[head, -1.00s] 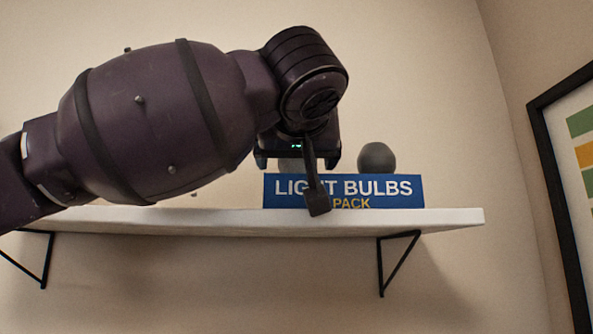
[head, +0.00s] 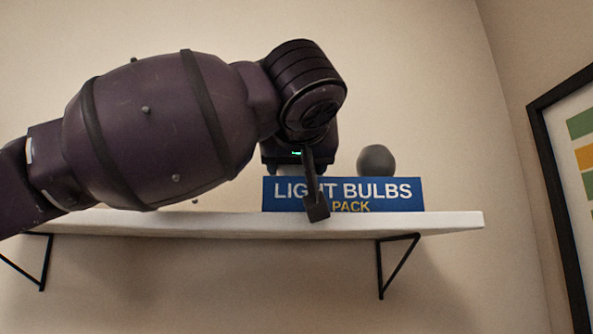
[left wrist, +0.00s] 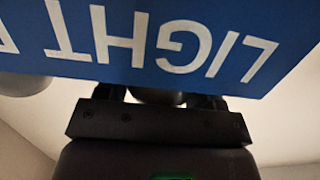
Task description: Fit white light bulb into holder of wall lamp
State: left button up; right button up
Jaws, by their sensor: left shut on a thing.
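My left gripper (head: 298,168) reaches down from above to the back of the blue light bulb box (head: 395,193) on the shelf. Its fingers are shut on a rounded bulb (left wrist: 158,96), which looks dark in shadow in the left wrist view. It seems to be the white light bulb, mostly hidden by the gripper and box. The fingertips are hidden behind the box front. A grey bulb (head: 376,160) stands up from the same box, to the right of the gripper, and shows at the left wrist view's left edge (left wrist: 22,86). The wall lamp and my right gripper are not in view.
The white shelf (head: 450,219) on black brackets carries the box near its right end. A framed picture (head: 566,160) hangs on the right wall. The wall above and right of the box is clear.

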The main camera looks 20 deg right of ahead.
pick_arm(q)
notch_tip(320, 180, up, 20)
jog(key=shift+f, duration=0.2)
dwell(0.4)
